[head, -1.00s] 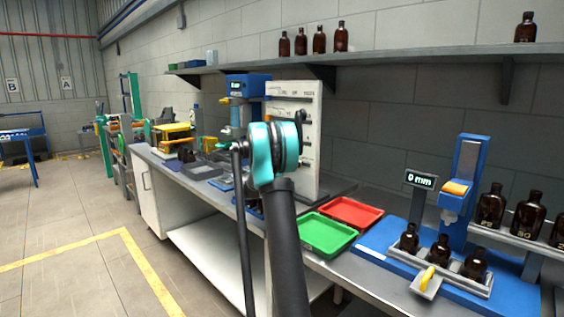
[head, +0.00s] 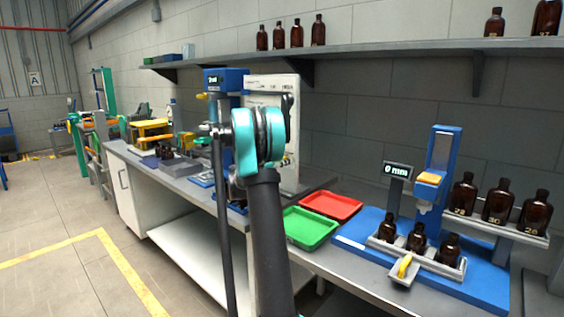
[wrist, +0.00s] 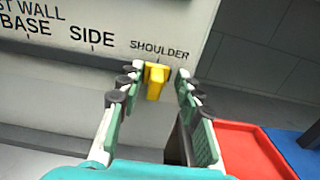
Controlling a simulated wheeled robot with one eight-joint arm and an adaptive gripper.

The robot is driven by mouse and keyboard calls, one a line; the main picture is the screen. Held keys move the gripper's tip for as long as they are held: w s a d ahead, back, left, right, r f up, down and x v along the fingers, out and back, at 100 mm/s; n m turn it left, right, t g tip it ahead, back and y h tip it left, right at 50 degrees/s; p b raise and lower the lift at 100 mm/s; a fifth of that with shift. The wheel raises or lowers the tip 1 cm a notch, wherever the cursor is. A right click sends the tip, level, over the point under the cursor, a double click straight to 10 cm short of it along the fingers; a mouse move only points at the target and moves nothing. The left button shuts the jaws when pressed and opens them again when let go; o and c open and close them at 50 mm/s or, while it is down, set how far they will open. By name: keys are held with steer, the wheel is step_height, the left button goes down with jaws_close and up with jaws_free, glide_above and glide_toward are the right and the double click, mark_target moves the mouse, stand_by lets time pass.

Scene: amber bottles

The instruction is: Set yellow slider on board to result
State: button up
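The yellow slider (wrist: 155,80) sits on the white board (wrist: 60,75), just below the printed word SHOULDER in the wrist view. The words BASE and SIDE are printed to its left. My gripper (wrist: 159,77) is open, with one finger on each side of the slider and narrow gaps at the tips. In the head view the board (head: 266,90) stands on the bench behind my arm. My arm hides the gripper and the slider there.
A red tray (head: 331,205) and a green tray (head: 311,229) lie right of the board. Further right is a blue station (head: 462,285) with amber bottles and a display reading 0 mm (head: 397,170). A shelf (head: 330,53) with bottles runs above.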

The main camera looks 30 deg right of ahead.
steer(key=shift+a, duration=0.1)
steer(key=v, duration=1.1)
steer(key=shift+s+a, duration=0.15)
steer(key=shift+a, duration=0.25)
steer(key=s+a+f+m+y, duration=0.9)
steer(key=s+a+m, duration=0.2)
steer(key=s+a, duration=0.2)
steer(key=s+a+f+m+y, duration=0.8)
steer(key=s+a+f+m, duration=0.25)
steer(key=s+a, duration=0.35)
steer(key=s+f+g, duration=0.2)
steer(key=s+f, duration=0.4)
steer(key=s, duration=0.5)
steer(key=shift+d, duration=0.25)
steer(key=shift+m, duration=0.25)
